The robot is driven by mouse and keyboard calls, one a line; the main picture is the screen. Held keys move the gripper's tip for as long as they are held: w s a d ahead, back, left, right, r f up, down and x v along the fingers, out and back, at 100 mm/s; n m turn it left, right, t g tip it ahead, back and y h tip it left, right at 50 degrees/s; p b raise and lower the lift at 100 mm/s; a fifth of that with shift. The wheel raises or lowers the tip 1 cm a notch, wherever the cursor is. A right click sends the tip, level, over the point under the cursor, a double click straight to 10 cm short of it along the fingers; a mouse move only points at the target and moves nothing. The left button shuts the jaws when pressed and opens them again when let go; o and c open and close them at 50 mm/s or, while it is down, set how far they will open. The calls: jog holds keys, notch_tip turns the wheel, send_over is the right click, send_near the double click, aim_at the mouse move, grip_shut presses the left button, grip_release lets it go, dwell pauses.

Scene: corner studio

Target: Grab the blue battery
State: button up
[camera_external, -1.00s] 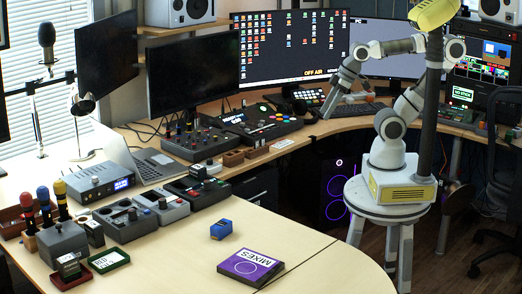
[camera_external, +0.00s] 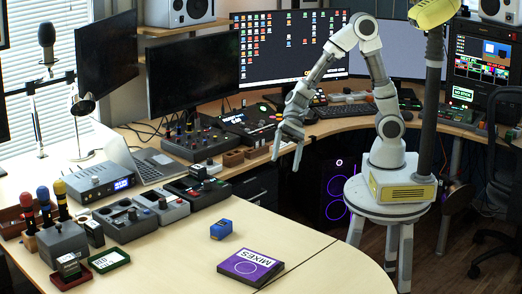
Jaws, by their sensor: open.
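The blue battery (camera_external: 221,229) is a small blue block with a dark end. It lies on the light wooden desk (camera_external: 185,250), just behind and left of the purple MIXES case (camera_external: 250,266). My gripper (camera_external: 286,160) is open and empty, with its fingers pointing down. It hangs in front of the desk's rear section, above and to the right of the battery in the picture, well apart from it.
Audio boxes and small mixers (camera_external: 127,218) crowd the desk left of the battery. A green tray (camera_external: 109,262) and a red tray (camera_external: 70,279) sit at the front left. The desk around the battery is mostly clear. A laptop (camera_external: 150,165) stands farther back.

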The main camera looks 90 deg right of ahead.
jog(key=w+f+m+t, duration=0.1)
jog(key=w+f+m, duration=0.2)
jog(key=m, duration=0.1)
jog(key=w+f+m+t, duration=0.2)
jog(key=w+f+m, duration=0.1)
jog(key=w+f, duration=0.1)
jog(key=w+d+f+m+t, duration=0.1)
jog(key=w+f+m+t, duration=0.1)
jog(key=w+f+m, duration=0.1)
jog(key=shift+w+f+m, duration=0.15)
jog(key=shift+f+m, duration=0.25)
jog(key=shift+m, duration=0.4)
jog(key=shift+w+a+f, duration=0.15)
jog(key=shift+f, duration=0.05)
jog(key=b, duration=0.2)
send_near(214, 237)
jog(key=shift+w+a+f, duration=0.1)
jog(key=shift+a, duration=0.5)
jog(key=b+x, duration=0.1)
jog(key=x, duration=0.4)
jog(key=shift+w+d+f, duration=0.1)
jog(key=shift+w, duration=0.05)
grip_shut()
